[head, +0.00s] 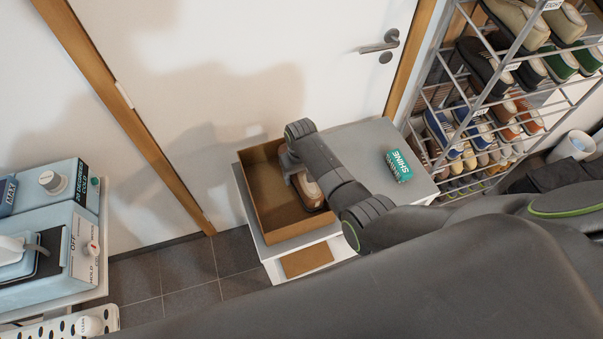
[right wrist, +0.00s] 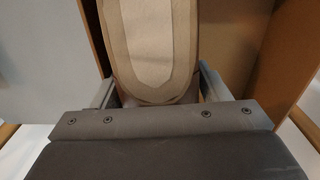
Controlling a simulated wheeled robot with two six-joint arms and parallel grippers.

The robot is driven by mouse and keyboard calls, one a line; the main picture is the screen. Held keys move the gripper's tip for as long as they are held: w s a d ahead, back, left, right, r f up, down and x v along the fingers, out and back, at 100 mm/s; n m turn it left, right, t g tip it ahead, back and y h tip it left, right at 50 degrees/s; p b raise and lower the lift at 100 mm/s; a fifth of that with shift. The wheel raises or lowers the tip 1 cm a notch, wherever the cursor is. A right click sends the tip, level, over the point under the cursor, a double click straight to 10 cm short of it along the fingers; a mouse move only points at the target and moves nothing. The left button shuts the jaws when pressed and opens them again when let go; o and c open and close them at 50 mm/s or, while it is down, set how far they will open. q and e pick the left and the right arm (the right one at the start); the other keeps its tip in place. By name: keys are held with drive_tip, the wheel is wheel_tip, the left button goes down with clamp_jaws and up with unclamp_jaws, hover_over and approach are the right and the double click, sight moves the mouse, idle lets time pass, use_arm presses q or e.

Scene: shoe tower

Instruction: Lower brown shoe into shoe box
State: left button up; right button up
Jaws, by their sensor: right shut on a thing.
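The shoe box (head: 262,199) is an open brown cardboard box on a small white cabinet by the door. The brown shoe (head: 310,191) is at the box, partly hidden by my right arm in the head view. In the right wrist view the shoe (right wrist: 150,45) shows its pale sole, with box walls (right wrist: 232,45) behind and to the right. My right gripper (head: 290,168) is over the box; in the wrist view its fingers (right wrist: 157,92) are on both sides of the shoe, shut on it. Whether the shoe touches the box floor is hidden. My left gripper is not in view.
A teal SHINE tin (head: 398,166) stands on the grey cabinet top (head: 350,138) to the right of the box. A wire shoe rack (head: 470,110) with several shoes is at the right. Blue machines (head: 50,235) stand at the left, with tiled floor (head: 185,272) between.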

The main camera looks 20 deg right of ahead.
drive_tip(key=shift+s+a+f, duration=0.2)
drive_tip(key=shift+s+f, duration=0.3)
drive_tip(key=shift+f, duration=0.1)
drive_tip(key=o, duration=1.3)
drive_tip(key=shift+c, duration=0.2)
drive_tip(key=r, duration=0.1)
drive_tip(key=w+r, duration=0.1)
drive_tip(key=r, duration=0.1)
drive_tip(key=shift+d+r, duration=0.2)
drive_tip(key=shift+r, duration=0.1)
wheel_tip(320, 180, up, 15)
drive_tip(key=shift+s+a, duration=0.15)
drive_tip(key=shift+s, duration=0.05)
drive_tip(key=shift+f, duration=0.15)
